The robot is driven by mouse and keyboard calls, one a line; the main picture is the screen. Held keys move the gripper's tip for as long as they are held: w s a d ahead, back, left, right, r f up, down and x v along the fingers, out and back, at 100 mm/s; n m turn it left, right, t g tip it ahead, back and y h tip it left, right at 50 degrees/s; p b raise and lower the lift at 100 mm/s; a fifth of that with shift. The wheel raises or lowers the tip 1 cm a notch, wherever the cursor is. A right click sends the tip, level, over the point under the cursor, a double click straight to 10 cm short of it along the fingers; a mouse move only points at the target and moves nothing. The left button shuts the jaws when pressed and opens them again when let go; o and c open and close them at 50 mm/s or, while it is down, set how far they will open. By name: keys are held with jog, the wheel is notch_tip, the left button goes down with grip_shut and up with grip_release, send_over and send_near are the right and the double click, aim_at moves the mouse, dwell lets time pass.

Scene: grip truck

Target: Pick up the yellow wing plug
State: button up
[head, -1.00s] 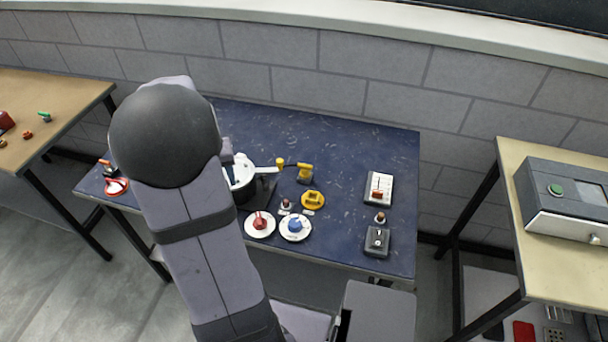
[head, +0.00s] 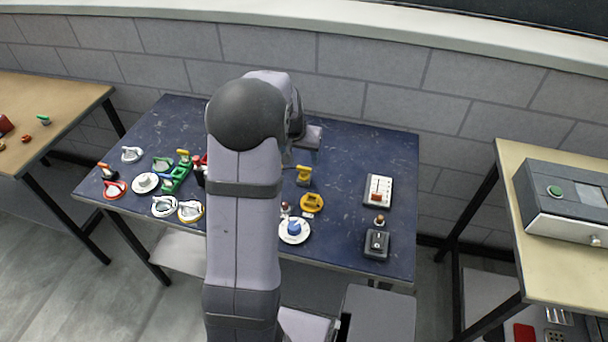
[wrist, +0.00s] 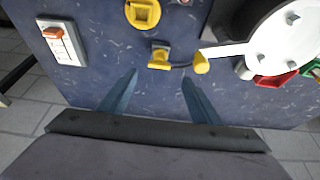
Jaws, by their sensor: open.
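A yellow piece with a raised grip on a dark base, which looks like the wing plug (head: 304,174), stands on the blue table. It also shows in the wrist view (wrist: 159,57), ahead of my fingertips and roughly centred between them. My gripper (wrist: 160,75) is open and empty, its two blue fingers apart. In the head view its fingers are hidden by my arm. A flat round yellow piece with a square middle (head: 312,202) lies nearby; it shows at the top of the wrist view (wrist: 143,13).
A white-lidded pot (wrist: 285,38) with a yellow-tipped handle (wrist: 201,63) stands close right of the plug in the wrist view. A red-lever switch (head: 378,190), a dark switch box (head: 377,243) and a blue-knobbed dial (head: 295,229) are nearby.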

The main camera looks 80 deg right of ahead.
aim_at(304, 168)
jog(key=shift+p+x, duration=0.55)
jog(key=shift+x, duration=1.7)
jog(key=shift+s+d+f+p, duration=0.1)
jog(key=shift+d+f+p, duration=0.05)
jog(key=shift+f+p, duration=0.4)
jog(key=shift+p+x, duration=0.65)
jog(key=shift+x, duration=1.35)
jog(key=c, duration=1.2)
